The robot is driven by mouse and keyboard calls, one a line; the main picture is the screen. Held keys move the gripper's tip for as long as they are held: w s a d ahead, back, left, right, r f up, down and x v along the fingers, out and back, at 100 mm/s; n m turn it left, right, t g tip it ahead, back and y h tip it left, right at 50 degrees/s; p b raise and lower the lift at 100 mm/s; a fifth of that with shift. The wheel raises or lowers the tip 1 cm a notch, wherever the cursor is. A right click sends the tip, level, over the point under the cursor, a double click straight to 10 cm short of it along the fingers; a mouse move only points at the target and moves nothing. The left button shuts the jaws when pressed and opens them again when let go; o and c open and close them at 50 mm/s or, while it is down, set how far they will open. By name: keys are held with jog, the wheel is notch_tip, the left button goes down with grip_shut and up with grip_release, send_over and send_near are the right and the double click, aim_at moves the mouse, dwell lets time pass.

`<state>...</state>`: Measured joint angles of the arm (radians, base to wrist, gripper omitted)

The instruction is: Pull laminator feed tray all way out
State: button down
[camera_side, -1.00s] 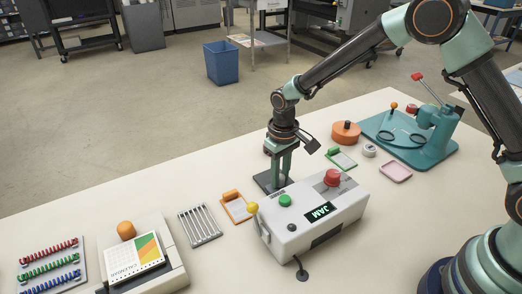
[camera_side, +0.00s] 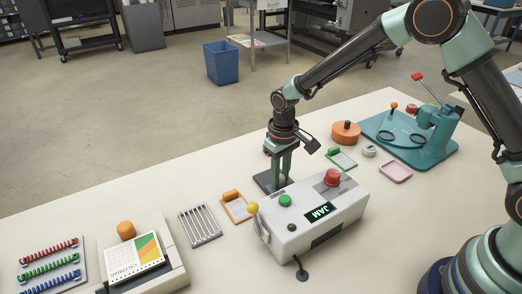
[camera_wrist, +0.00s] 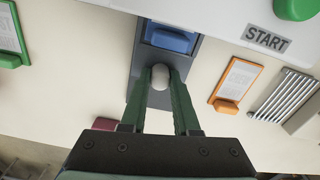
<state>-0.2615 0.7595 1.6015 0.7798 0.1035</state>
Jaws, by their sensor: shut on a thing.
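The laminator (camera_side: 316,216) is a white box with a green button, a red knob and a display reading JAM. Its dark grey feed tray (camera_side: 265,182) sticks out from the far side, partly hidden by my gripper (camera_side: 280,178). In the wrist view, the tray (camera_wrist: 138,68) has a blue block (camera_wrist: 172,38) on it near the laminator (camera_wrist: 225,18). My gripper (camera_wrist: 160,85) is shut on a pale rounded knob (camera_wrist: 160,74) on the tray, with one finger on each side.
An orange clipboard (camera_side: 237,207) and a metal rack (camera_side: 200,225) lie left of the laminator. A green clipboard (camera_side: 342,158), an orange round thing (camera_side: 346,133) and a teal machine (camera_side: 420,132) stand right. The bench beyond the tray is mostly clear.

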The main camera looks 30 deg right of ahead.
jog(key=shift+w, duration=0.1)
dwell(0.5)
jog(key=shift+w+r, duration=0.1)
jog(key=shift+w, duration=3.45)
jog(key=shift+d, duration=0.1)
jog(key=c, duration=0.7)
grip_release()
jog(key=shift+o, duration=0.2)
jog(key=shift+s+r, duration=0.1)
notch_tip(320, 180, up, 12)
